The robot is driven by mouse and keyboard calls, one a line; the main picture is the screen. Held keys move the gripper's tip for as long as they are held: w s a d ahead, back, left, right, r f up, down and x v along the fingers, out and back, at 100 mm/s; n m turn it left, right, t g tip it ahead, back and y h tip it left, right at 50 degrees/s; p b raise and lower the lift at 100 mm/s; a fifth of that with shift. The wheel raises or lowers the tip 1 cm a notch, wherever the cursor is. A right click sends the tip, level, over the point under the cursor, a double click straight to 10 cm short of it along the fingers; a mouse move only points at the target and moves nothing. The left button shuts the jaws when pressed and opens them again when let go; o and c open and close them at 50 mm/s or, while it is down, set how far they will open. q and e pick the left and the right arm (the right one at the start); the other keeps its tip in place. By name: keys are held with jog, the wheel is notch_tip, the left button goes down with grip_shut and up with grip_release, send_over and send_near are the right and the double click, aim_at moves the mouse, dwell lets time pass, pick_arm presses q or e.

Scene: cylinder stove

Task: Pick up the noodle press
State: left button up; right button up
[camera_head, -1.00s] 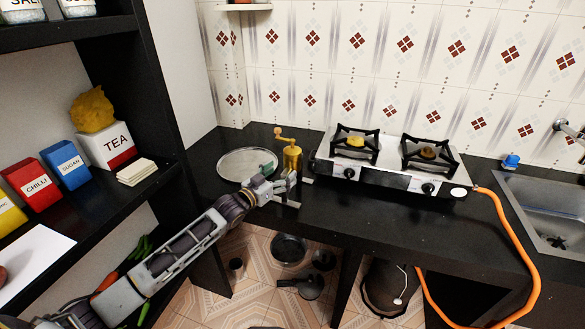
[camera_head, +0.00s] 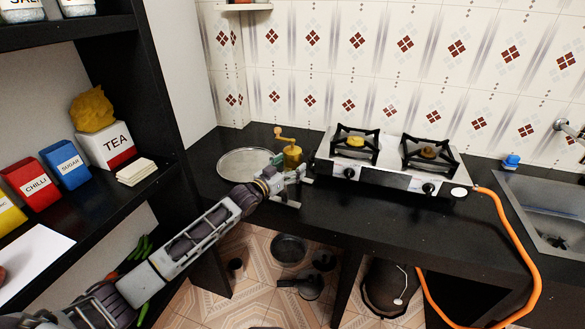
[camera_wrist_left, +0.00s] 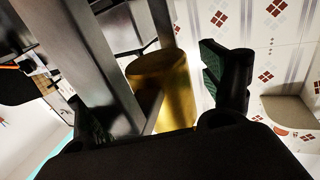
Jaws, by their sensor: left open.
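The noodle press (camera_head: 291,155) is a golden-yellow cylinder with an orange crank handle on top. It stands upright on the black counter, left of the stove. My left gripper (camera_head: 290,183) is open just in front of it, and its fingers hide the lower part of the press. In the left wrist view the golden body of the press (camera_wrist_left: 165,82) shows between the spread fingers of my gripper (camera_wrist_left: 158,88). I cannot tell whether a finger touches it. My right gripper is not in view.
A round metal plate (camera_head: 240,164) lies left of the press. The two-burner stove (camera_head: 390,168) is close on the right, with an orange hose (camera_head: 528,240) by the sink (camera_head: 545,205). A black shelf (camera_head: 95,195) with tins stands at the left. Pans lie on the floor below.

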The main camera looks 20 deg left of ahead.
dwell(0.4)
pick_arm(q)
grip_shut()
dwell(0.4)
jog(key=shift+w+r, duration=0.1)
jog(key=shift+r, duration=0.2)
